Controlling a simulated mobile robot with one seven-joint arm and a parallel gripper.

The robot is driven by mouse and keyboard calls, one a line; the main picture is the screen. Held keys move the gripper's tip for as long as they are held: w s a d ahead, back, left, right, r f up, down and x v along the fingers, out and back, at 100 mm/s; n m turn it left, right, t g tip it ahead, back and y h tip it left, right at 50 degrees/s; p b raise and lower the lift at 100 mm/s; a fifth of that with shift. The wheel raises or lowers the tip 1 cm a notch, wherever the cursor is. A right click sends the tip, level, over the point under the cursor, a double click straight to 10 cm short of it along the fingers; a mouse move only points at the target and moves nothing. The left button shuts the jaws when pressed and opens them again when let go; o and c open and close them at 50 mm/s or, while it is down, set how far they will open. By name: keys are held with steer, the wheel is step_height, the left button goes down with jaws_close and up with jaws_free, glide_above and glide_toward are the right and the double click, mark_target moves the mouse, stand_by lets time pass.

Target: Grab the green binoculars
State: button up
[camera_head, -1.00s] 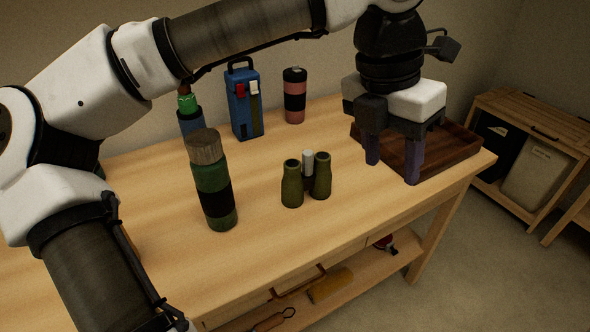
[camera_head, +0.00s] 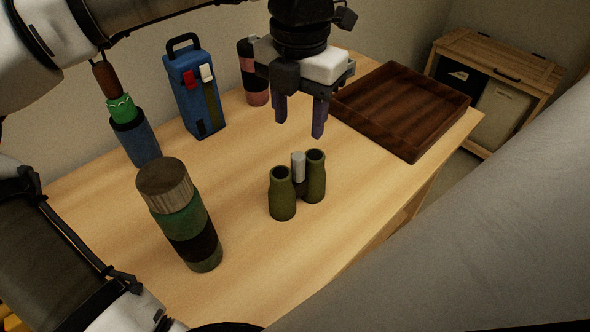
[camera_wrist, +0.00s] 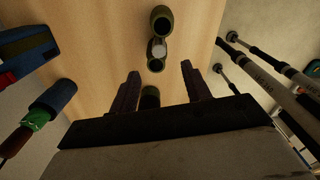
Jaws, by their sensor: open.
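The green binoculars (camera_head: 283,196) stand upright on the wooden table, two olive barrels with a grey-white piece between them. My gripper (camera_head: 299,118) is open and empty, above the table and behind the binoculars in the head view, apart from them. In the wrist view the binoculars (camera_wrist: 162,20) show at the top centre, beyond the open fingers of my gripper (camera_wrist: 158,82). A dark round end shows low between the fingers there; I cannot tell what it belongs to.
A green and black bottle (camera_head: 190,225) stands left of the binoculars. Behind are a blue container (camera_head: 196,95), a blue cup (camera_head: 136,142) holding a green item, and a pink-black flask (camera_head: 252,75). An empty brown tray (camera_head: 420,140) lies at the right. Bare tabletop surrounds the binoculars.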

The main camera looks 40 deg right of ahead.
mark_target(298, 155)
step_height(298, 155, down, 10)
steer(key=shift+w+d+r, duration=0.1)
steer(key=shift+w, duration=0.05)
jaws_close()
stand_by(0.6)
